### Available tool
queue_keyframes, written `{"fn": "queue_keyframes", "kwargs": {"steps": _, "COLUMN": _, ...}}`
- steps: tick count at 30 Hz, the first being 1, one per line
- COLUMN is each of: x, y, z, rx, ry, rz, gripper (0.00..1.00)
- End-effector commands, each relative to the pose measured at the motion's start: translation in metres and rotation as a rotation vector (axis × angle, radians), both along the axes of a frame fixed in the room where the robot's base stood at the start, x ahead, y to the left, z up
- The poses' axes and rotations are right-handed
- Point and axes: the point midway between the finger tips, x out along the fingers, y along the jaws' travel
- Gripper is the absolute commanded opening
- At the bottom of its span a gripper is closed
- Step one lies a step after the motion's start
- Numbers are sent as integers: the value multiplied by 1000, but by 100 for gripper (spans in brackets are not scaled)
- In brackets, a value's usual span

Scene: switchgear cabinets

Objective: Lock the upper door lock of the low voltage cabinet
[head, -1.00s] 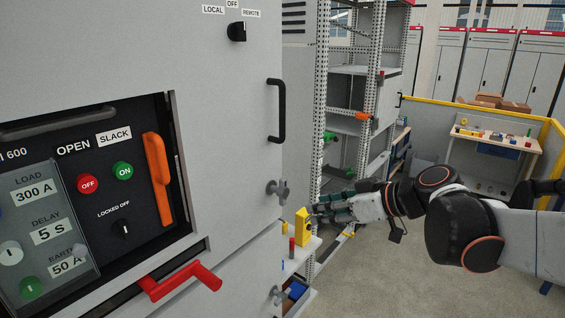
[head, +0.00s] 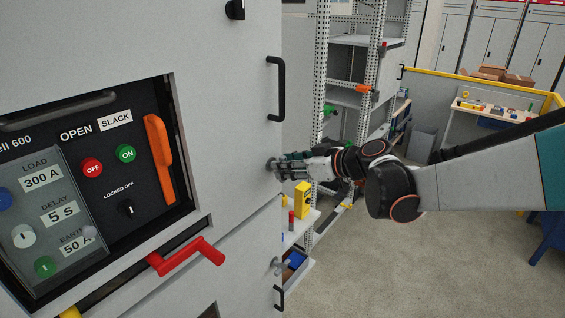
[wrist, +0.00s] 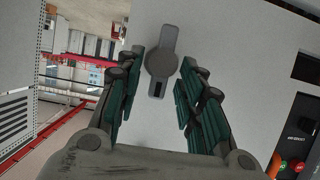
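The upper door lock (head: 271,164) is a small grey turn handle on the right edge of the light grey cabinet door (head: 225,120), below the black door handle. In the wrist view the lock (wrist: 161,64) is a round hub with two lobes, lying nearly upright in that picture. My gripper (head: 283,164) is at the lock from the right and partly hides it in the head view. In the wrist view my gripper (wrist: 162,75) is open, with a dark green finger on each side of the lock and visible gaps between.
A lower lock (head: 277,266) of the same kind sits below. The black door handle (head: 277,89) is above, and a red crank handle (head: 187,255) sticks out at lower left. A yellow block (head: 302,200) on a bench stands under my gripper. Open floor lies right.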

Motion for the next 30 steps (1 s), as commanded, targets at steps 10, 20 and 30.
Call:
{"fn": "queue_keyframes", "kwargs": {"steps": 10, "x": 13, "y": 17, "z": -9, "rx": -1, "ry": 1, "rz": 0, "gripper": 35}}
{"fn": "queue_keyframes", "kwargs": {"steps": 20, "x": 13, "y": 17, "z": -9, "rx": -1, "ry": 1, "rz": 0, "gripper": 8}}
{"fn": "queue_keyframes", "kwargs": {"steps": 30, "x": 13, "y": 16, "z": -9, "rx": 5, "ry": 7, "rz": 0, "gripper": 0}}
